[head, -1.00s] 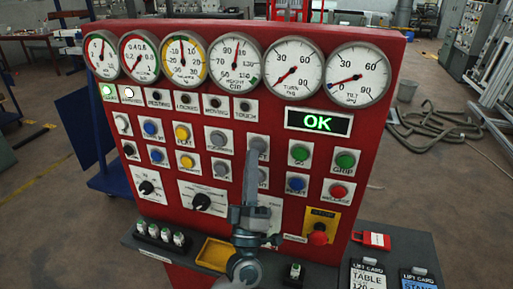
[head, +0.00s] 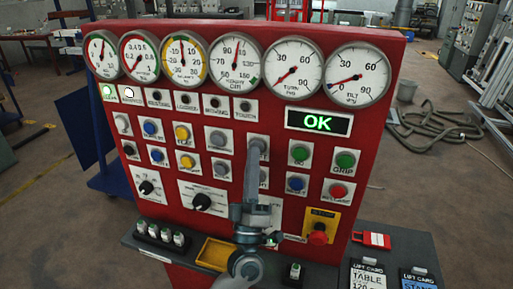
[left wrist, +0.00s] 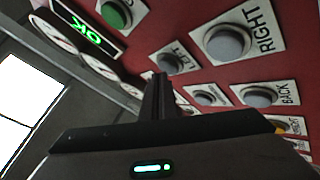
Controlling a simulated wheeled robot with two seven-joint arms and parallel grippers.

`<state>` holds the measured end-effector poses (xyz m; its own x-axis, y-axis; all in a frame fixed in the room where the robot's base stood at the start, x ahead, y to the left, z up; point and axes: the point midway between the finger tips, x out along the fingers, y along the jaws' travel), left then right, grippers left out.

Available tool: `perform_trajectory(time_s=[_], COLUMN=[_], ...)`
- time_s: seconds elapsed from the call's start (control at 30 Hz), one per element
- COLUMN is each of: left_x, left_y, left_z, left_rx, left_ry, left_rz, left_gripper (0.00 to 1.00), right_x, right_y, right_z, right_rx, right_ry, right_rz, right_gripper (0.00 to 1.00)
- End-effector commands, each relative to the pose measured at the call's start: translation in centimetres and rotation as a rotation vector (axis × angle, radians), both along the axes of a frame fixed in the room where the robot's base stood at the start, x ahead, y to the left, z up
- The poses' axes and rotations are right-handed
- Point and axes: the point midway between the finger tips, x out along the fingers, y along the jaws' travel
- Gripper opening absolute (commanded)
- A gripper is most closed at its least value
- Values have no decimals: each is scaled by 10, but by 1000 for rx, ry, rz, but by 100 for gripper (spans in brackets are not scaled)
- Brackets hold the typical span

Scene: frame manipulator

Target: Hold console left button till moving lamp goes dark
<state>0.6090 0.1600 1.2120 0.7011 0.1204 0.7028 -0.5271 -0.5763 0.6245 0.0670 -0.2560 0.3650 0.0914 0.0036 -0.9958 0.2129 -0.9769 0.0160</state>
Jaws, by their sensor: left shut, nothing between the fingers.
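The red console (head: 345,130) carries gauges, lamps and buttons. The moving lamp (head: 214,103) is dark in the head view. The grey left button (head: 259,142) is in the upper row of grey buttons, partly covered by my gripper; it also shows in the left wrist view (left wrist: 170,62) with its label. My left gripper (head: 253,153) is shut and empty, its fingertips right at the left button. In the left wrist view the closed fingers (left wrist: 160,85) point at that button; I cannot tell whether they touch or press it. My right gripper is not in view.
The grey right button (left wrist: 228,42) and back button (left wrist: 258,97) sit close by. The green OK display (head: 318,122) is lit. A yellow tray (head: 214,253) and a red-capped stop button (head: 318,234) are low on the console. Cards (head: 371,275) lie on the shelf at right.

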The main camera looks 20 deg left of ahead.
Motion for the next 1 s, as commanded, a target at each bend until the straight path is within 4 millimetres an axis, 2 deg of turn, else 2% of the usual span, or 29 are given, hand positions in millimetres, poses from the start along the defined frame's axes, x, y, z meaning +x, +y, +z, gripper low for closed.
perform_trajectory(time_s=[1.0], left_x=[9], left_y=[0], left_z=[0], left_rx=[1], left_ry=[1], left_rz=[-1], left_gripper=[0], right_x=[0], right_y=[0], right_z=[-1], right_rx=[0], right_ry=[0], right_rz=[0], right_gripper=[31])
